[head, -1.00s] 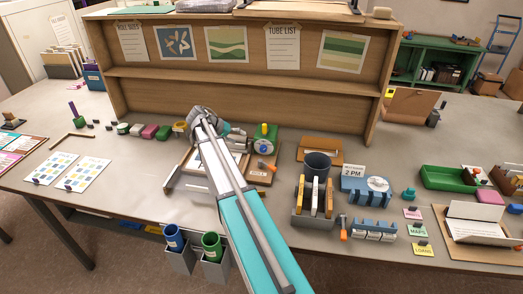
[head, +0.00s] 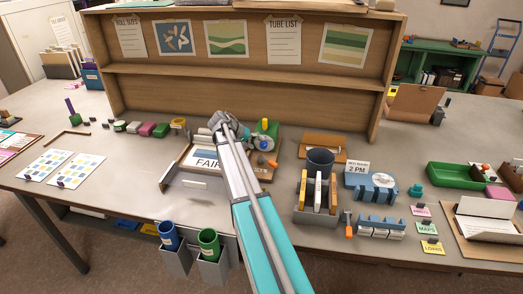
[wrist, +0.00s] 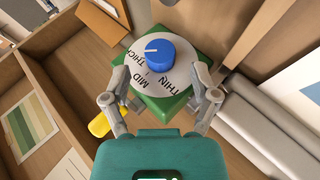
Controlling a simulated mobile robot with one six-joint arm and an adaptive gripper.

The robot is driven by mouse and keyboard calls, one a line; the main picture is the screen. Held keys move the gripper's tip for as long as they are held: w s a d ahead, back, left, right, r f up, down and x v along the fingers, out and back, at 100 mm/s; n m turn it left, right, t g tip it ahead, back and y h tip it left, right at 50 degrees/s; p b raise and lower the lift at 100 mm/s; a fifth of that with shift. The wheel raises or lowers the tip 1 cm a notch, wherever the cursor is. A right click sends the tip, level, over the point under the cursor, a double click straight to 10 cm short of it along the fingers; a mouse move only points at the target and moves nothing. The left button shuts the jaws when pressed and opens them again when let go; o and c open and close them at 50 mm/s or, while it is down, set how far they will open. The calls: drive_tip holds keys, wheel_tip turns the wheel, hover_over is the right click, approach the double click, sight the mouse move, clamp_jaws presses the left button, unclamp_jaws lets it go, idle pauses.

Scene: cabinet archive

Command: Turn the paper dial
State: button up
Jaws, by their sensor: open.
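The paper dial is a blue knob (wrist: 158,51) on a white disc marked THICK, MID and THIN, mounted on a green block (wrist: 165,107). The knob's white pointer line points left in the wrist view, toward the THICK side. My gripper (wrist: 163,88) is open, with its two fingers on either side of the disc; I cannot tell whether they touch it.
A yellow part (head: 265,122) stands by the green block. A FAIR sign (head: 205,161) lies in front, left of my arm. A wooden shelf back (head: 240,98) rises behind.

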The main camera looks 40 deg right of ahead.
sight(262, 146)
drive_tip(key=shift+b+x, duration=0.75)
drive_tip(key=shift+x, duration=0.85)
clamp_jaws()
drive_tip(key=shift+f, duration=0.1)
drive_tip(key=g+h+b, duration=0.1)
drive_tip(key=b, duration=0.1)
drive_tip(key=shift+f+b, duration=0.2)
drive_tip(key=shift+b, duration=0.1)
drive_tip(key=shift+r+n+g+h+b, duration=0.2)
drive_tip(key=shift+n+g+h+b, duration=0.25)
drive_tip(key=shift+h+b, duration=0.25)
